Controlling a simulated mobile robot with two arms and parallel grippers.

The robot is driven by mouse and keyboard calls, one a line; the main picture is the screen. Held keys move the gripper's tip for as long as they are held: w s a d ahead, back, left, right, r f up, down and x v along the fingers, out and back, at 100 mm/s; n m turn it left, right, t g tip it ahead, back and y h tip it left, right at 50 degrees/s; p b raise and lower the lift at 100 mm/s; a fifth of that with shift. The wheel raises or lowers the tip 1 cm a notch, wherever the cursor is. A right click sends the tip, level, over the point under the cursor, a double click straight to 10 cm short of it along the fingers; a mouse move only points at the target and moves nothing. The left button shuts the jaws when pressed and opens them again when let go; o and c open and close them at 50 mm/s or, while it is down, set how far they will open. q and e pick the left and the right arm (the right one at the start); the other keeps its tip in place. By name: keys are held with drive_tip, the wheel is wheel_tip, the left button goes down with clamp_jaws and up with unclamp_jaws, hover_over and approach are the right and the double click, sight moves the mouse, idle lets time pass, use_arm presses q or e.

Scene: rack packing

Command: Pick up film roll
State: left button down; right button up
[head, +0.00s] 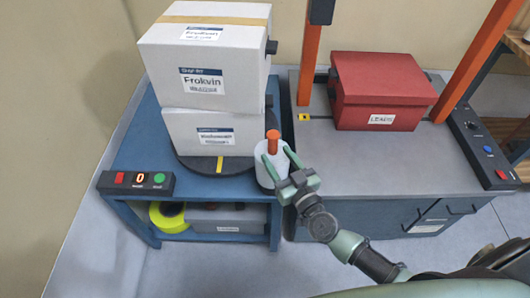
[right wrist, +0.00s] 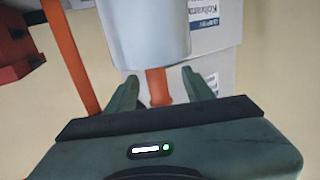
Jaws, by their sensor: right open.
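The film roll, a white cylinder (head: 268,174) with an orange handle (head: 272,141), stands upright on the front right corner of the blue table, beside the stacked boxes. My right gripper (head: 276,153) is open at the roll, its two green fingers spread. In the right wrist view the white roll (right wrist: 147,35) fills the upper middle. There its orange handle (right wrist: 158,86) lies between the open fingertips of the right gripper (right wrist: 158,78), with a gap on each side. Whether the fingers touch the roll is unclear. My left gripper is not in view.
Two white boxes (head: 205,65) are stacked on a dark turntable (head: 238,184) close to the roll. A button panel (head: 136,183) sits at the table's front left. On the grey bench at right are a red box (head: 380,95) and orange posts (head: 308,65).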

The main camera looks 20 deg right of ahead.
sight(274, 150)
drive_tip(key=w, duration=0.3)
drive_tip(key=shift+a+r, duration=0.2)
drive_tip(key=w, duration=0.4)
drive_tip(key=shift+a+f+b, duration=0.1)
drive_tip(key=shift+b, duration=0.3)
drive_tip(key=shift+w, duration=0.2)
drive_tip(key=shift+a, duration=0.1)
drive_tip(key=c, duration=1.1)
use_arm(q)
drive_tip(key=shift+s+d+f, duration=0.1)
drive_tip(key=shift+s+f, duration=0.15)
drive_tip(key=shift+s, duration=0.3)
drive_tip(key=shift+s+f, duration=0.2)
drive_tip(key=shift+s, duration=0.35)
use_arm(e)
clamp_jaws()
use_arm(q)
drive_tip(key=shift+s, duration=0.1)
use_arm(e)
drive_tip(key=shift+r, duration=0.2)
